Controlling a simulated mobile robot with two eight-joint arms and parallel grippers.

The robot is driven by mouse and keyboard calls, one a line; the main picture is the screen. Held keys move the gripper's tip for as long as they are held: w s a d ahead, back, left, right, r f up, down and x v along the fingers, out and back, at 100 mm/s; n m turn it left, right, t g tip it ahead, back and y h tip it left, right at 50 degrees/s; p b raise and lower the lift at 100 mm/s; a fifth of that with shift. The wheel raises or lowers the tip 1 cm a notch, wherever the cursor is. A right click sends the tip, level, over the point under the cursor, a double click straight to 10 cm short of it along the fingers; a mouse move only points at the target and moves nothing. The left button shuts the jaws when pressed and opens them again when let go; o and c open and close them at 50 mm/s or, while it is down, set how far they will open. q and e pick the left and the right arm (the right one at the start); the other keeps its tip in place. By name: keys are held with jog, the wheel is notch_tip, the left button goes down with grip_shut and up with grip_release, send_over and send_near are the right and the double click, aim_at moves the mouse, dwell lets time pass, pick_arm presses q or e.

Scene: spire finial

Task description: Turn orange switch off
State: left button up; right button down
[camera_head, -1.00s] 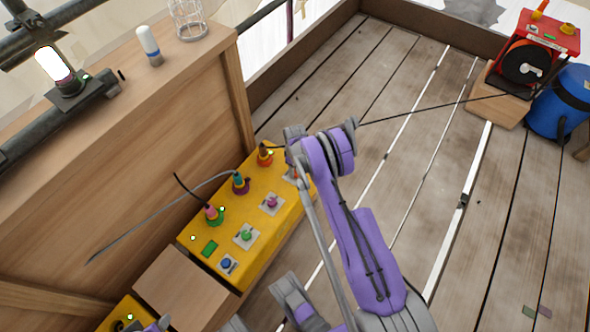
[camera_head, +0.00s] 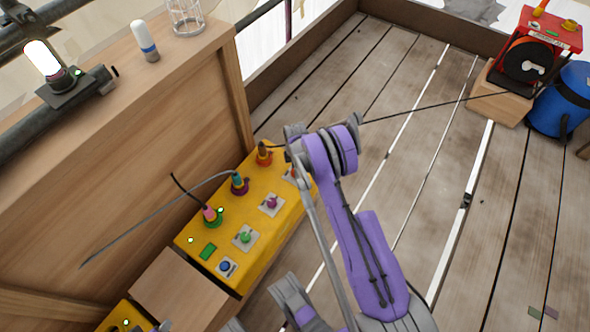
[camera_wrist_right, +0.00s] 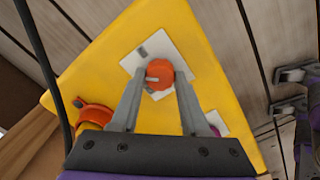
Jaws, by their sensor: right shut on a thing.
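The orange switch (camera_wrist_right: 159,72) is a round knob on a white square plate (camera_wrist_right: 137,60) at one end of the yellow box, seen in the right wrist view. My right gripper (camera_wrist_right: 160,80) is shut on the knob, one finger on each side. In the head view my purple and grey right arm hides most of this switch. The yellow box (camera_head: 208,232) also carries a magenta switch (camera_head: 272,202), a green switch (camera_head: 245,237) and a blue button (camera_head: 225,266). An orange socket with a plug (camera_head: 263,155) is near the orange switch.
A wooden panel (camera_head: 150,150) stands behind the box. Cables run from the plugs, one stretching right to a red reel (camera_head: 545,35) beside a blue barrel (camera_head: 560,105). A lit lamp (camera_head: 45,65) is at upper left. The plank floor on the right is mostly clear.

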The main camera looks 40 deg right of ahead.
jog(key=n, duration=0.4)
jog(key=shift+n, duration=2.2)
jog(key=shift+c, duration=2)
grip_release()
notch_tip(320, 180, up, 11)
jog(key=p, duration=0.2)
